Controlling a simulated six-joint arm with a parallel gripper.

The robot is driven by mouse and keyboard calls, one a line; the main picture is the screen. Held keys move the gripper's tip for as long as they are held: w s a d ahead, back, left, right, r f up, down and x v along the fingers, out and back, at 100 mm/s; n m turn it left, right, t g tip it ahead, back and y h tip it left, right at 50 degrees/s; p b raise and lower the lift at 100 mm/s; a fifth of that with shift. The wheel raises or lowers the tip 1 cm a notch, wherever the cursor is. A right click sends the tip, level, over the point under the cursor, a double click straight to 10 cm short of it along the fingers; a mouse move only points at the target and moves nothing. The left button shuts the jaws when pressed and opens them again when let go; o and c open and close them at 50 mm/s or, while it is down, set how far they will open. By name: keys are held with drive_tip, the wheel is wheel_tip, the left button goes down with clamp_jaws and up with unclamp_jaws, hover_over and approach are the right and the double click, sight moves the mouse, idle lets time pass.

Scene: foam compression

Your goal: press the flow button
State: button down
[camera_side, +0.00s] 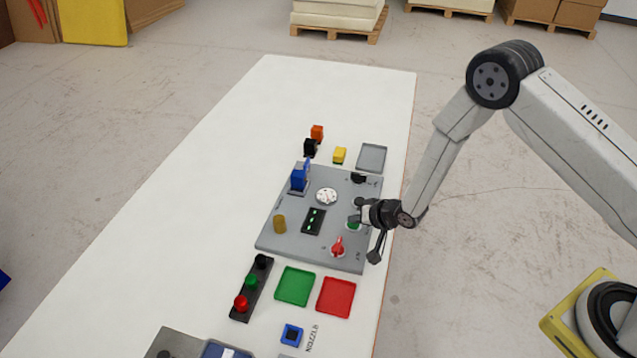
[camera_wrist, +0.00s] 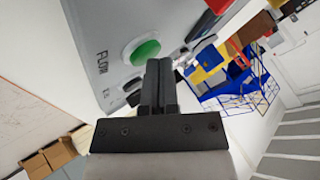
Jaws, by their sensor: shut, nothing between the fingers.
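The flow button is a round green button in a pale ring on the grey panel. It shows in the wrist view (camera_wrist: 141,51) beside the printed word FLOW, and in the side view (camera_side: 353,225) at the panel's right edge, partly covered by my gripper. My gripper (camera_side: 361,214) is over the right edge of the panel, close to the green button. In the wrist view my gripper (camera_wrist: 159,64) has its dark fingers together and empty, with the tips just right of and below the button. I cannot tell whether the tips touch it.
The grey panel (camera_side: 270,244) also carries a red lever (camera_side: 338,247), a white dial (camera_side: 326,196), a blue device (camera_side: 299,178) and a brass cylinder (camera_side: 280,224). A green tray (camera_side: 295,286), red tray (camera_side: 336,297) and button strip (camera_side: 251,288) lie in front. The table's left side is clear.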

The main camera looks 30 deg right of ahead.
sight(356, 226)
drive_tip(key=shift+f, duration=0.25)
idle(0.4)
drive_tip(key=shift+r, duration=0.85)
drive_tip(key=shift+r, duration=0.15)
drive_tip(key=shift+r, duration=2.4)
